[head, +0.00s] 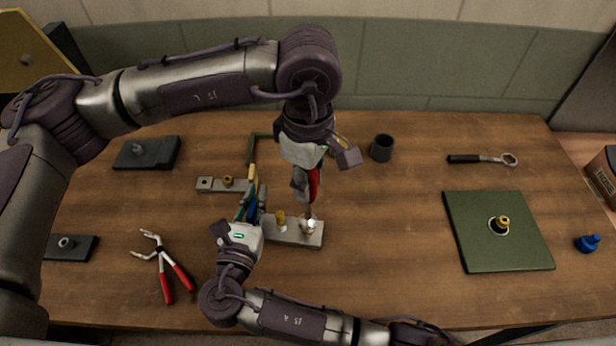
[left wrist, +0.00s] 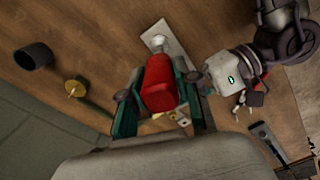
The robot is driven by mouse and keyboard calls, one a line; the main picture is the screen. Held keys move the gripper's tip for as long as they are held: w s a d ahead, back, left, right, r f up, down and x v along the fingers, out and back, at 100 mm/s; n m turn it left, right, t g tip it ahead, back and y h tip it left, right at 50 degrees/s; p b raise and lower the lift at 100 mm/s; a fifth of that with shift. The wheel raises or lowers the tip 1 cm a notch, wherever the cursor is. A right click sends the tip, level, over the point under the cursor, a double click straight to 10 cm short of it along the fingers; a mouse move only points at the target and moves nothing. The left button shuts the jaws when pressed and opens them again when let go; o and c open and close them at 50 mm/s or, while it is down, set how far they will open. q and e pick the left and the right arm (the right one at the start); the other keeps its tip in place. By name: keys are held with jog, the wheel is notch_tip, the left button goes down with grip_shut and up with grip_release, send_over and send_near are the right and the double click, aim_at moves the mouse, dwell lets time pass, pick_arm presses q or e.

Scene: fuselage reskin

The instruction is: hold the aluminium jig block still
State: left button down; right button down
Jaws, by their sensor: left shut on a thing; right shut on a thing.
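The aluminium jig block (head: 297,240) lies on the wooden table in the middle of the head view. It carries a brass fitting (head: 281,220) and a round silver fitting (head: 308,226). My right gripper (head: 256,208) is shut at the block's left end; its fingertips are partly hidden. My left gripper (head: 306,185) is shut on a red-handled tool (head: 313,184) above the block's right end. In the left wrist view, the red handle (left wrist: 159,85) sits between the left fingers and points toward the block (left wrist: 180,55). Contact at the tool's tip is unclear.
Red-handled pliers (head: 163,262), a metal bar (head: 210,185) and dark plates (head: 147,153) lie to the left. A dark cup (head: 382,148) stands behind. A green mat (head: 480,252), a ratchet-like tool (head: 482,159) and a blue item (head: 587,243) are at right. The table's centre right is clear.

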pick_arm(q)
jog(key=shift+f, duration=0.9)
jog(key=m, duration=2)
jog(key=shift+m, duration=0.3)
jog(key=m, duration=0.3)
jog(key=shift+m, duration=0.3)
jog(key=shift+n, duration=0.5)
